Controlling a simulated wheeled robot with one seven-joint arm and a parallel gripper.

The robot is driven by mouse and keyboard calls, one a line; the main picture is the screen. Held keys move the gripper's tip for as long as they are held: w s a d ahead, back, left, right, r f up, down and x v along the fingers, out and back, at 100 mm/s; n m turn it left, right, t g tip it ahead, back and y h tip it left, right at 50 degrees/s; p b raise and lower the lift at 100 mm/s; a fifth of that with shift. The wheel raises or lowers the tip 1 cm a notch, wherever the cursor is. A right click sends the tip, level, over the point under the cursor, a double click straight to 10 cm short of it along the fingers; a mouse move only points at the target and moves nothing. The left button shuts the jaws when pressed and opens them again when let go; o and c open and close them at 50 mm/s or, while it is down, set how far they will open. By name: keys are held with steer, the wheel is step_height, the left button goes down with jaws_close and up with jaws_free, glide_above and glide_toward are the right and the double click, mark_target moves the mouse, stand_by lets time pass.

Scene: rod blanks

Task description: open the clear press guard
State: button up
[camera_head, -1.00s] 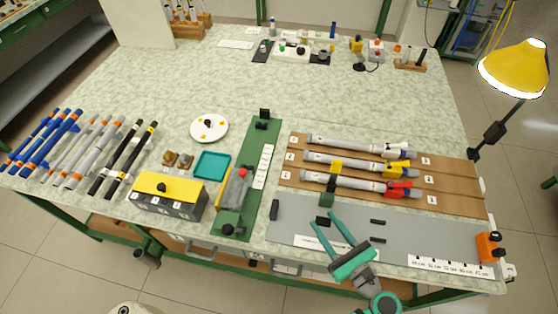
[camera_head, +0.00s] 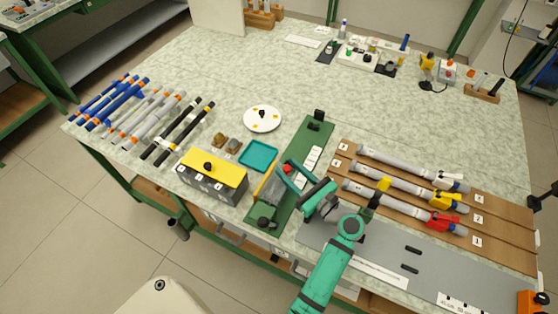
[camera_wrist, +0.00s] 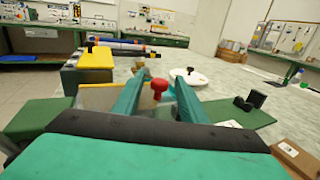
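The clear press guard (camera_wrist: 98,97) sits low on the green press base (camera_head: 317,133), beside the yellow-lidded box. It is see-through and partly hidden by my gripper in the head view. Its red knob (camera_wrist: 159,88) stands up between my fingers in the wrist view, and also shows in the head view (camera_head: 286,169). My gripper (camera_head: 287,177) is open over the press. A gap shows on each side of the knob, so it is not gripped. I cannot tell how far ahead of the fingertips the knob is.
The yellow-lidded box (camera_head: 212,167) stands just left of the press, with a teal tray (camera_head: 259,155) and a white disc (camera_head: 262,118) behind. Rods in brown racks (camera_head: 400,195) lie to the right. Blue, grey and black rods lie left. The table's back middle is clear.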

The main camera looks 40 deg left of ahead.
mark_target(279, 166)
steer(key=shift+w+a, duration=0.2)
steer(key=shift+a, duration=1.1)
steer(key=shift+w+a, duration=0.2)
steer(key=shift+a, duration=1.1)
steer(key=shift+c, duration=0.6)
jaws_close()
